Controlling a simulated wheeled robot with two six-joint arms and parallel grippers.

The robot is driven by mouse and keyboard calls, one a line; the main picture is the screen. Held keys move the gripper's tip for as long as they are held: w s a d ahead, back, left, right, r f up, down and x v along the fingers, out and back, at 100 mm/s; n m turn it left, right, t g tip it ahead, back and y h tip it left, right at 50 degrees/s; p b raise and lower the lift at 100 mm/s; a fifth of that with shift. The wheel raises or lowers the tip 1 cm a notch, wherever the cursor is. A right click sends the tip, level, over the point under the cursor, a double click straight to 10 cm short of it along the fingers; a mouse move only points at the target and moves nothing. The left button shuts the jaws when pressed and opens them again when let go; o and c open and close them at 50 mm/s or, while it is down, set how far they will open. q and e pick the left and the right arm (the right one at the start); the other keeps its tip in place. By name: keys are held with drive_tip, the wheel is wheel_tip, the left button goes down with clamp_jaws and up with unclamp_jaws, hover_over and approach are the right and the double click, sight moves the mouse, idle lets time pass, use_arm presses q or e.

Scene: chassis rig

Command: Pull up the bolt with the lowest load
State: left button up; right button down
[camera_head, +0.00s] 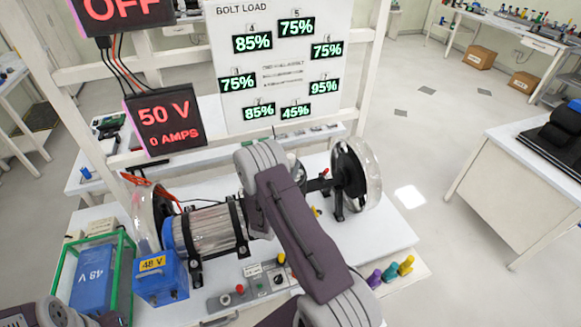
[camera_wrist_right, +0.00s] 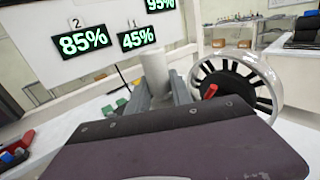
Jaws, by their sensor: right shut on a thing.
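The white bolt load board (camera_head: 290,65) stands at the back with several green percentage readouts. The lowest is the 45% readout (camera_head: 296,112), labelled 1 in the right wrist view (camera_wrist_right: 137,38). My right arm reaches over the bench and hides most of its gripper in the head view. In the right wrist view my right gripper (camera_wrist_right: 160,92) is shut on a pale upright cylinder (camera_wrist_right: 155,68), just below the 45% readout. I cannot tell whether it is a bolt. Part of my left arm shows at the bottom left; its gripper is not in view.
A motor (camera_head: 208,230) and a spoked wheel (camera_head: 352,175) on a shaft stand on the bench, near my right arm. A blue 48 V box (camera_head: 160,280) and a red 50 V display (camera_head: 165,120) are at left. Coloured pegs (camera_head: 390,271) stand at the front right.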

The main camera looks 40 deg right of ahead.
sight(291, 156)
drive_tip(key=shift+f+b, duration=0.65)
drive_tip(key=shift+f, duration=0.05)
idle(0.5)
drive_tip(key=shift+s+a+f+b, duration=0.1)
drive_tip(key=shift+f+b, duration=0.2)
idle(0.8)
wheel_tip(291, 156, up, 7)
drive_tip(key=p, duration=0.5)
drive_tip(key=shift+r, duration=0.2)
